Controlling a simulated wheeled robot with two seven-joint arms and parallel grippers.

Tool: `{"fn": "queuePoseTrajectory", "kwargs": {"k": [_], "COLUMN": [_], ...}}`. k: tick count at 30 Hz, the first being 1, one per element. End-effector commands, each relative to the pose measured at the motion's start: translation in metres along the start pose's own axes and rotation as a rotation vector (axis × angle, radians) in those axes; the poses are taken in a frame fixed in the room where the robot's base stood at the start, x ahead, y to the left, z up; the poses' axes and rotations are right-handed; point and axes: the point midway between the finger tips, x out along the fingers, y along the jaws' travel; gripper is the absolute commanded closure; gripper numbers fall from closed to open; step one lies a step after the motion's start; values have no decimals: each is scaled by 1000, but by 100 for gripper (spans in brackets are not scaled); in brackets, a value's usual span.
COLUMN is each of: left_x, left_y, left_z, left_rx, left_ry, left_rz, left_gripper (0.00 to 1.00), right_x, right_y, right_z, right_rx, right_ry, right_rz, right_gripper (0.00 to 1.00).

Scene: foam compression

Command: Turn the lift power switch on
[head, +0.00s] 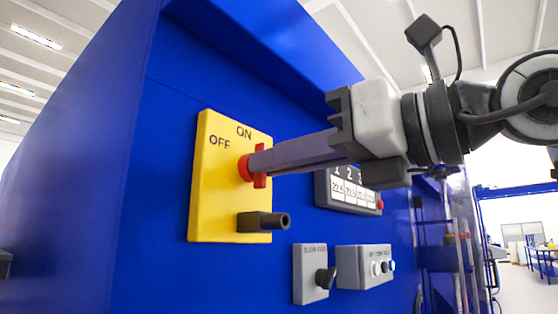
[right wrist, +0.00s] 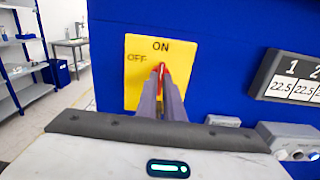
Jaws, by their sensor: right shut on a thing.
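The lift power switch is a yellow plate (head: 212,195) on the blue machine wall, marked OFF at the left and ON at the top. It also shows in the right wrist view (right wrist: 136,90). Its red knob (head: 260,181) stands about upright, in line with the ON mark in the right wrist view (right wrist: 162,68). My right gripper (head: 259,162) reaches in from the right, its long grey fingers shut on the red knob and hiding part of it. My left gripper is not in view.
A black cylinder (head: 264,221) sticks out low on the yellow plate. Below are a grey box with a black knob (head: 311,275) and a grey button box (head: 364,266). A numbered display (head: 350,191) sits right of the switch, behind my right gripper. Shelves (right wrist: 24,45) stand far left.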

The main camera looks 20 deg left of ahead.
Motion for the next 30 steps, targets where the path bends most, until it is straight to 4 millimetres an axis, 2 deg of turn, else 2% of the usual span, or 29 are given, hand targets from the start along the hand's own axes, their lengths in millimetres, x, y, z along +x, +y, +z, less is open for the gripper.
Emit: {"fn": "queuePoseTrajectory", "kwargs": {"k": [2,3,6,17,20,30], "left_x": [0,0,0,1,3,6], "left_y": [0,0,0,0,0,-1], "left_z": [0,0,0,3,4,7], "left_rx": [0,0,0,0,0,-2], "left_ry": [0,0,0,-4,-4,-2], "left_rz": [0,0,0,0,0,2], "left_gripper": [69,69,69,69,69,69], "right_x": [0,0,0,-4,-16,-81], "right_y": [0,0,0,0,-1,-1], "right_z": [-1,-1,-1,0,0,-1], "right_rx": [4,4,3,1,0,0], "right_ry": [3,3,2,0,-2,0], "right_rz": [1,1,1,0,-2,-2], "right_gripper": [100,91,74,74,74,74]}}
